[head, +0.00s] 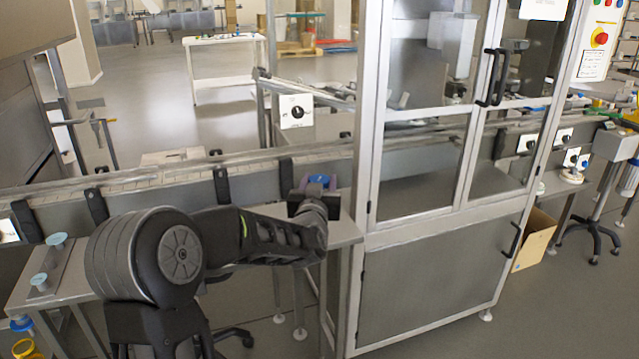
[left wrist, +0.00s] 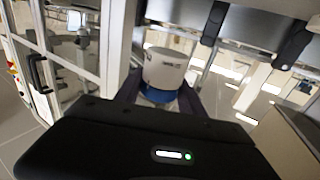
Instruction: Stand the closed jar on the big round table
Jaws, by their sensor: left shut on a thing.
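My left gripper (head: 318,186) reaches over the grey side table in front of the conveyor, left of the glass cabinet. It is shut on the jar, of which a blue-purple part (head: 318,180) shows in the head view. In the left wrist view the jar is a white cylinder (left wrist: 165,67) with a blue band or lid (left wrist: 160,96) at the end nearer the gripper. The dark fingers of the left gripper (left wrist: 160,98) clasp it from both sides. I cannot tell whether the jar touches the table. I cannot make out the big round table. My right gripper is out of view.
The glass-doored cabinet (head: 430,280) stands close right of my left gripper. The conveyor (head: 150,185) runs behind it. A small metal table (head: 70,285) at the left holds pale blue-topped pieces (head: 57,239). Open floor (head: 560,310) lies right of the cabinet, with a cardboard box (head: 535,238).

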